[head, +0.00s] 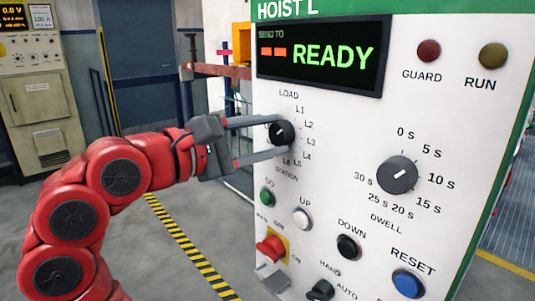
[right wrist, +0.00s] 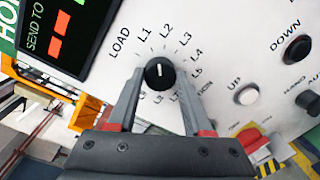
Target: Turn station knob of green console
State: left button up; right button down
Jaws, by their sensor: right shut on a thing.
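The green-topped console (head: 330,110) is a white panel headed HOIST L. Its display (head: 320,60) reads READY in green, with red dashes under SEND TO. The black station knob (head: 281,133) sits below the display, ringed by labels LOAD and L1 upward. My right gripper (head: 284,135) reaches in from the left and is shut on the station knob, one finger on each side. In the right wrist view the knob (right wrist: 160,74) sits between the fingertips (right wrist: 160,80); its white mark points up, roughly between L1 and L2. My left gripper is not in view.
A dwell knob (head: 398,175) is to the right. Below are a green GO button (head: 267,197), white UP button (head: 302,218), black DOWN button (head: 348,246), blue RESET button (head: 408,283) and red knob (head: 270,247). Another cabinet (head: 35,95) stands far left.

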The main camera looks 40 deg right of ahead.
jog(key=shift+m+b, duration=0.45)
jog(key=shift+m, duration=0.55)
jog(key=shift+c, duration=1.6)
grip_release()
jog(key=shift+a, duration=0.1)
jog(key=a+p, duration=0.1)
jog(key=a, duration=1.6)
jog(key=shift+s+r, duration=0.4)
jog(key=shift+r, duration=0.05)
